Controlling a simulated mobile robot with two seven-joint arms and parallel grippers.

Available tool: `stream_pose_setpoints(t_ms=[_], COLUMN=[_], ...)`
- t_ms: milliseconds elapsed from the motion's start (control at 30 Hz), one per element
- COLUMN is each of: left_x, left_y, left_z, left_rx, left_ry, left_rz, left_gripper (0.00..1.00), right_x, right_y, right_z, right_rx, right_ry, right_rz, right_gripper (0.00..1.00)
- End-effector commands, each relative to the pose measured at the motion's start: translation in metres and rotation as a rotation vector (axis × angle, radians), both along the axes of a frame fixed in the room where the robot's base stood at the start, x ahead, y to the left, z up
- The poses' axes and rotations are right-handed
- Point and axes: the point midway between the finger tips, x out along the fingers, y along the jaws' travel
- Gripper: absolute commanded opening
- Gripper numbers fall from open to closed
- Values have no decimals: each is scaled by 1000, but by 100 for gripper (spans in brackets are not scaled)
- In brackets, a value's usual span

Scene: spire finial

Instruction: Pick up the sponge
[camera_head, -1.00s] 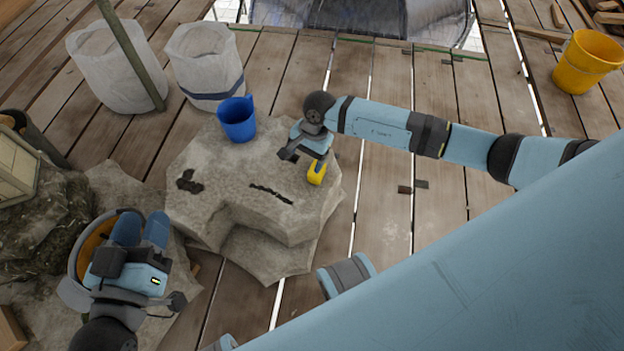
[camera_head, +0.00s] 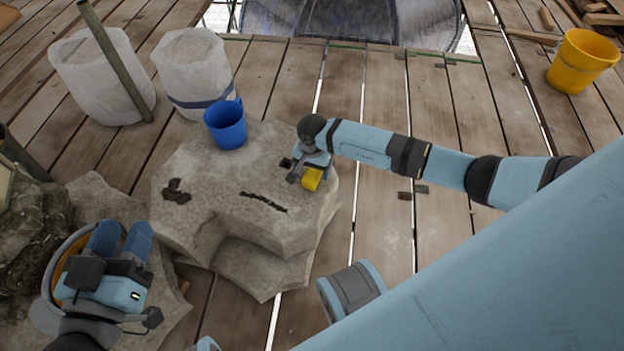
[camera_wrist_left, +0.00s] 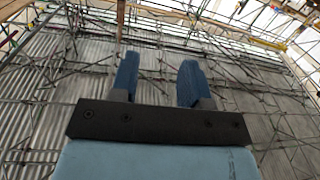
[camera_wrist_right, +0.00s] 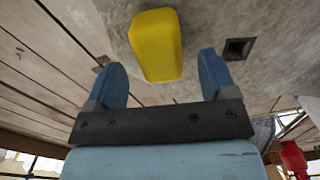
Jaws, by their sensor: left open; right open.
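The yellow sponge (camera_head: 312,179) lies on the right part of the pale stone block's top. My right gripper (camera_head: 307,172) is at the sponge, partly covering it in the head view. In the right wrist view the sponge (camera_wrist_right: 156,45) shows ahead of and between the two blue fingers (camera_wrist_right: 164,78), which are open with nothing between their tips that I can see gripped. My left gripper (camera_head: 122,238) is open and empty at the lower left, well away from the sponge; its blue fingers (camera_wrist_left: 157,78) point at scaffolding in the left wrist view.
A blue cup (camera_head: 226,125) stands on the block (camera_head: 235,185) behind and left of the sponge. Two whitish sacks (camera_head: 195,70) and a pole (camera_head: 115,60) stand behind. A yellow bucket (camera_head: 581,62) is far right. A small dark square recess (camera_wrist_right: 238,48) is right of the sponge.

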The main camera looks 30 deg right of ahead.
Motion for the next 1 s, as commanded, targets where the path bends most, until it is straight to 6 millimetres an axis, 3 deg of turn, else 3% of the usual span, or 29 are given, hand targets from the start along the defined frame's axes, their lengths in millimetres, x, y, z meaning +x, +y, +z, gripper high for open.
stream_pose_setpoints(t_ms=[33, 133, 467, 700, 733, 1000], left_x=[3, 7, 9, 9, 9, 9], left_y=[2, 4, 5, 5, 5, 5], left_z=[-6, -2, 4, 3, 3, 3], left_rx=[18, 45, 59, 58, 58, 58], left_ry=[-35, -77, -113, -106, -105, -104], left_rz=[0, 3, 3, 4, 4, 4], left_gripper=[43, 43, 43, 43, 43, 43], right_x=[-1, -1, 0, 0, 0, 0], right_y=[0, 1, -1, 0, 0, 0], right_z=[-16, -26, -30, -30, -30, -29], right_rx=[1, 1, -1, 0, 0, -1], right_ry=[2, 1, -1, 0, 0, -1], right_rz=[-2, -1, 0, 0, -1, 0], right_gripper=[78, 78, 78, 22, 19, 19])
